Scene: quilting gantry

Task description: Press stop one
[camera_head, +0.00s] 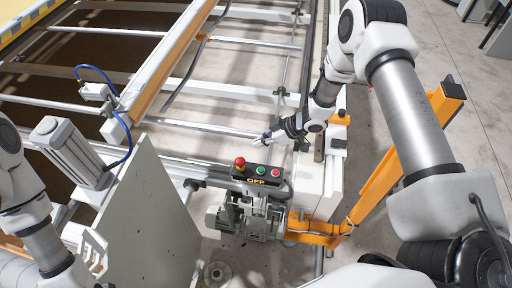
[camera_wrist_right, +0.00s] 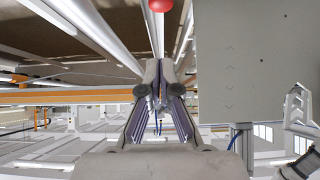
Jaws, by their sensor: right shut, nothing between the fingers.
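A dark control box (camera_head: 256,182) marked "OFF" is fixed at the front rail of the gantry in the head view. It carries a red mushroom button (camera_head: 239,162) on a yellow base at its left, a green button (camera_head: 261,170) and a flat red button (camera_head: 276,172). My right gripper (camera_head: 262,138) is shut and empty, beyond the box and above it in the picture, apart from the buttons. In the right wrist view its fingertips (camera_wrist_right: 160,65) are together, and a red round knob (camera_wrist_right: 161,5) shows at the top edge.
A white panel (camera_head: 150,205) stands left of the box, with a grey cylinder (camera_head: 70,150) and blue hoses by it. An orange bracket (camera_head: 375,190) rises at the right. White and orange gantry rails (camera_head: 172,55) run behind. A motor unit (camera_head: 250,220) sits below the box.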

